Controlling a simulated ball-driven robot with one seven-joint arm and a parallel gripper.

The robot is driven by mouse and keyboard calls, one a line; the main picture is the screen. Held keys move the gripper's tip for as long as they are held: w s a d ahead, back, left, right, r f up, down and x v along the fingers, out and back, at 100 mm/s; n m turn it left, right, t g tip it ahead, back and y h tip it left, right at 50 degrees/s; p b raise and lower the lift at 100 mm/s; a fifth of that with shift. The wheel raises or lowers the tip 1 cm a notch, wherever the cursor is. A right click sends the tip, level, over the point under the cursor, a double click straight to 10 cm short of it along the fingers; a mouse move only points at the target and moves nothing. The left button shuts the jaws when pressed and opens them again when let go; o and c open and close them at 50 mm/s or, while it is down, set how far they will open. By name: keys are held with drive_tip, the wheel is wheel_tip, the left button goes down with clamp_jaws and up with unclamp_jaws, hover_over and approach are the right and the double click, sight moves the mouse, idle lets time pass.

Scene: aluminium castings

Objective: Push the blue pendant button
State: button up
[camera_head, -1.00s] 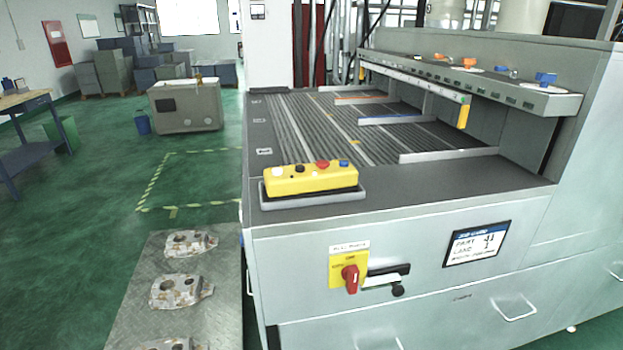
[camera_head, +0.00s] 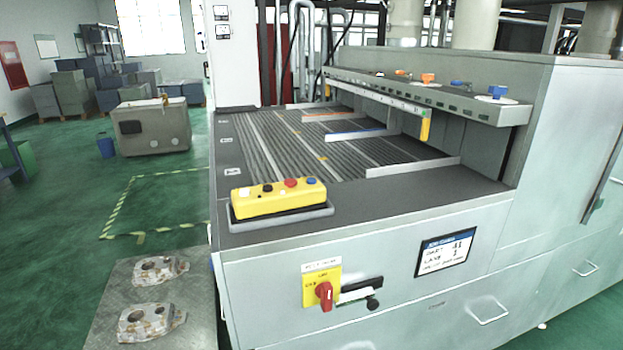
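The yellow pendant (camera_head: 278,202) lies in a grey tray (camera_head: 282,218) on the near left corner of the machine's top. Its upper face carries several buttons in a row: white at the left, then black, red, and the blue button (camera_head: 311,180) at the right end. The blue button is small in this view and nothing covers it. My gripper is not in view.
The grey machine (camera_head: 400,270) has a red rotary switch (camera_head: 325,295) and a black handle on its front. A ribbed bed (camera_head: 290,150) with dividers lies behind the pendant. A metal table (camera_head: 190,285) with castings stands at the left.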

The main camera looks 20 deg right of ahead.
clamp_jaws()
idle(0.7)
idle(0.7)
